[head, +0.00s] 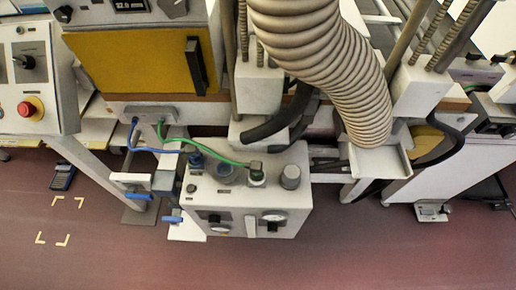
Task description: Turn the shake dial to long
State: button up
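I cannot tell for sure which control is the shake dial, as no label is readable. A control panel (50,90) at the upper left carries a dark rotary knob (27,62) with a pointer-like grip. A grey box (240,195) at the lower middle has small round dials on its front, one dark (214,218) and one pale-faced (273,217). Round knobs or caps (290,177) stand on its top. My gripper is not in view.
A red button (28,107) sits below the rotary knob. A thick ribbed hose (325,65) hangs at the centre, and blue and green tubes (215,157) cross above the grey box. A yellow door (130,62) is behind. The reddish floor (150,265) in front is clear.

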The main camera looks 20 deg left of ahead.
aim_at(213, 220)
jog(key=u, duration=0.8)
jog(key=k+j+u, duration=0.2)
jog(key=k+l, duration=0.1)
jog(key=l, duration=0.15)
jog(key=u, duration=0.05)
